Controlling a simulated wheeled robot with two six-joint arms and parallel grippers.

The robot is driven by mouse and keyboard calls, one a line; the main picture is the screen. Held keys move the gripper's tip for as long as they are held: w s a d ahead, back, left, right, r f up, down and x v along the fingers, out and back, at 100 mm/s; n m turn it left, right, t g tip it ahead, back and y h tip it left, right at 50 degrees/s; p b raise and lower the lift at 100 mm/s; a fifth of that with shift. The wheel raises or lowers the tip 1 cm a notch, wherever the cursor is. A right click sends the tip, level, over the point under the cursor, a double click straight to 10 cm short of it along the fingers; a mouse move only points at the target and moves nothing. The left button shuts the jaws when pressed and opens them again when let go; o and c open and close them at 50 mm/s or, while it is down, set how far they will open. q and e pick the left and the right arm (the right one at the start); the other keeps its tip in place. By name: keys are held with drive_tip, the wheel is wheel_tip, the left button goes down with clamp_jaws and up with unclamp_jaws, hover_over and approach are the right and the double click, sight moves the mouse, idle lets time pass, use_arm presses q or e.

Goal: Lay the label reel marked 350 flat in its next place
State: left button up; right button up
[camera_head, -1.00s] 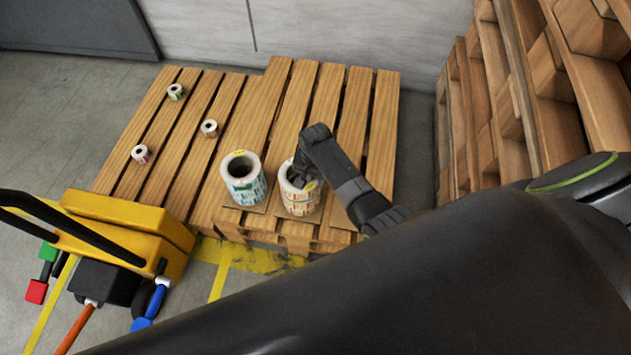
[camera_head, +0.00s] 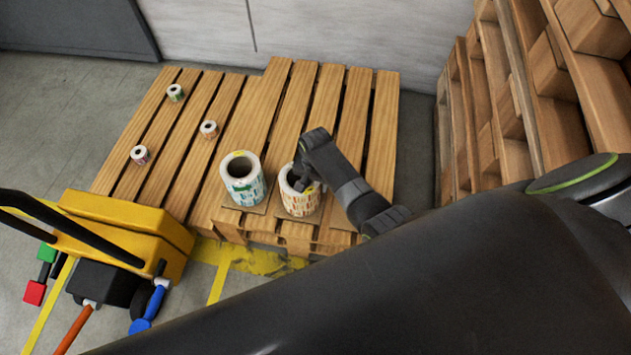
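Two large label reels stand at the front of the wooden pallet, each on a brown card. The left stack (camera_head: 243,181) has a blue-green printed band and an open core. The right stack (camera_head: 299,203) has an orange printed band. My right gripper (camera_head: 301,180) is at the top of the right stack, over its core. Its fingers are partly hidden, so I cannot tell whether they hold the reel. No 350 mark is readable at this size. My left gripper is not in view.
A yellow machine (camera_head: 125,225) stands at the front left. Stacked pallets (camera_head: 530,90) rise at the right.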

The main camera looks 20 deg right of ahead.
drive_tip(key=shift+r, duration=0.55)
wheel_tip(320, 180, up, 6)
drive_tip(key=p, duration=0.2)
drive_tip(key=shift+p, duration=0.35)
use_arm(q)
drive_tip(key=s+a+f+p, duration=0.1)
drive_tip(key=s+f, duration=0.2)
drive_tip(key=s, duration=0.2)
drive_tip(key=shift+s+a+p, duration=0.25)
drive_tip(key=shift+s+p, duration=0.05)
use_arm(e)
wheel_tip(320, 180, up, 6)
drive_tip(key=shift+f, duration=0.1)
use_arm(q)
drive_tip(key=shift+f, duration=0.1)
